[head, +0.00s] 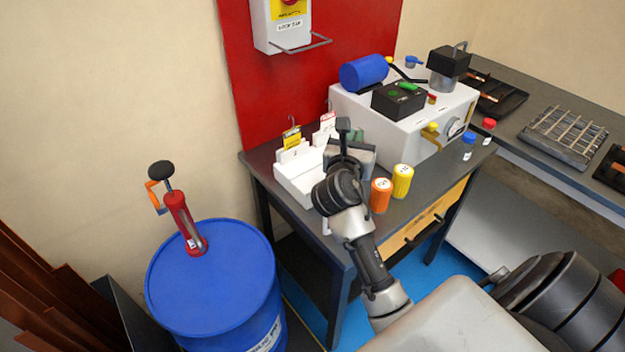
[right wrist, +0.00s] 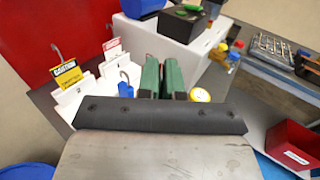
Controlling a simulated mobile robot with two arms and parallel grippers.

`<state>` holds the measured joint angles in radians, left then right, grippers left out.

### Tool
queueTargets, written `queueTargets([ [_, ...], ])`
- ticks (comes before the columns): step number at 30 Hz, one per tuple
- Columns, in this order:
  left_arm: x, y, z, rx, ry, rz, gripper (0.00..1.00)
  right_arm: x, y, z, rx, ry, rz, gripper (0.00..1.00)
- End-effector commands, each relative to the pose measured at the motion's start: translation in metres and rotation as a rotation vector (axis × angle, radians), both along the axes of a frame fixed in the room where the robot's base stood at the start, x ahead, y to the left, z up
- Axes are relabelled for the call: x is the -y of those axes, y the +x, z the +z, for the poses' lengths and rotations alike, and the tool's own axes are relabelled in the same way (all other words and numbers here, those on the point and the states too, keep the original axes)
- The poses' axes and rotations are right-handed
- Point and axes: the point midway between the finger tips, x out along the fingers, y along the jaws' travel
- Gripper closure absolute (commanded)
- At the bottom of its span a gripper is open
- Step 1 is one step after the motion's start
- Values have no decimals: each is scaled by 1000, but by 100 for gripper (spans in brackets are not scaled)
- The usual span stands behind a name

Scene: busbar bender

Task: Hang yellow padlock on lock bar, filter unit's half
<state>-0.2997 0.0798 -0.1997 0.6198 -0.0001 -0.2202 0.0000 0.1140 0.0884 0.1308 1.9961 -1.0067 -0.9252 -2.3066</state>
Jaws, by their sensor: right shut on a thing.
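The lock bar (head: 305,45) is a grey metal loop under the white labelled box on the red wall board in the head view. My right gripper (head: 357,135) is above the table beside the white tray (head: 299,187). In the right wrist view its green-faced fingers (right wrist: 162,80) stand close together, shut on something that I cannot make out. I cannot pick out a yellow padlock for certain in either view. A blue padlock (right wrist: 125,86) with its shackle up sits in the tray, left of the fingers. My left gripper is not in view.
Tags (head: 292,139) stand in the tray. A white machine (head: 385,112) with a blue cylinder (head: 363,72) fills the table's back right. Orange (head: 381,196) and yellow (head: 402,181) containers stand near the front edge. A blue drum (head: 212,285) with a red pump stands left.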

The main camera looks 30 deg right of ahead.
Motion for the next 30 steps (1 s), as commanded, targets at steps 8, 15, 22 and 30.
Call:
queueTargets([
  [8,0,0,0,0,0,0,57,6,1,2,0,0,-25,100],
  [15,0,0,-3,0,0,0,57,0,14,-7,-1,3,-23,100],
  [22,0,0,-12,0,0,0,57,-19,62,-38,-1,1,-22,100],
  [30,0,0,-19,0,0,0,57,-36,104,-65,0,-2,-22,100],
])
